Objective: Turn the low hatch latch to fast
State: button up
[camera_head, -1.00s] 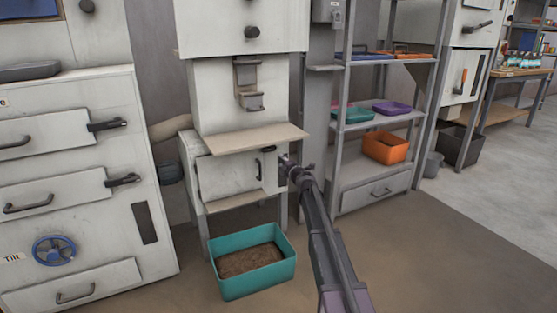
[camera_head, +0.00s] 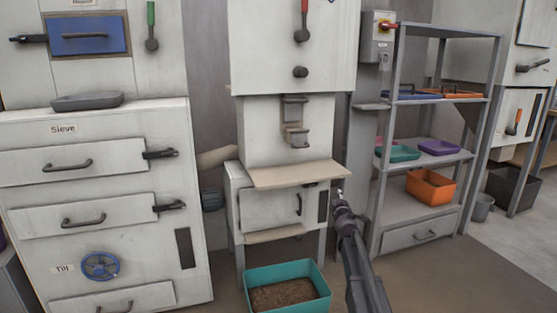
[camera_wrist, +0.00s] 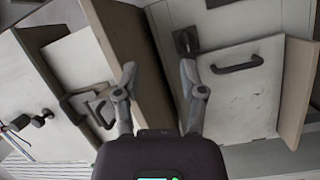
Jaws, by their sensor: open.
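The low hatch (camera_head: 270,210) is a white door in the lower part of the middle cabinet, under a tan shelf. It looks closed and has a dark upright handle (camera_head: 298,204). The small dark latch (camera_head: 311,184) is at the door's upper right corner. In the wrist view, the latch (camera_wrist: 185,42) is a dark plate and lever beside the hatch (camera_wrist: 240,95) and its handle (camera_wrist: 237,65). My gripper (camera_wrist: 158,76) is open and empty, its right fingertip just short of the latch. In the head view, my gripper (camera_head: 340,194) is at the cabinet's right edge.
The tan shelf (camera_head: 297,173) juts out above the hatch. A teal bin (camera_head: 287,293) of brown pellets stands on the floor below it. A grey rack (camera_head: 375,225) with trays and an orange bin (camera_head: 431,187) stands close on the right.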

jog(key=s+d+f+m+g+h+p, duration=0.25)
jog(key=s+m+g, duration=0.3)
jog(key=s, duration=0.45)
jog(key=s+d+f+m+g+h+p, duration=0.1)
jog(key=s+f+m+g+h+p, duration=0.2)
jog(key=s+m, duration=0.5)
jog(key=s+a+g+y+p, duration=0.3)
jog(key=s+a+g, duration=0.2)
jog(key=s, duration=0.8)
jog(key=s+a+g+y+p, duration=0.3)
jog(key=s+a+g+p, duration=0.15)
jog(key=s, duration=0.95)
notch_tip(320, 180, up, 37)
jog(key=p, duration=3.6)
jog(key=shift+w+a+m, duration=0.3)
jog(key=shift+w+m, duration=0.05)
jog(key=shift+w, duration=0.05)
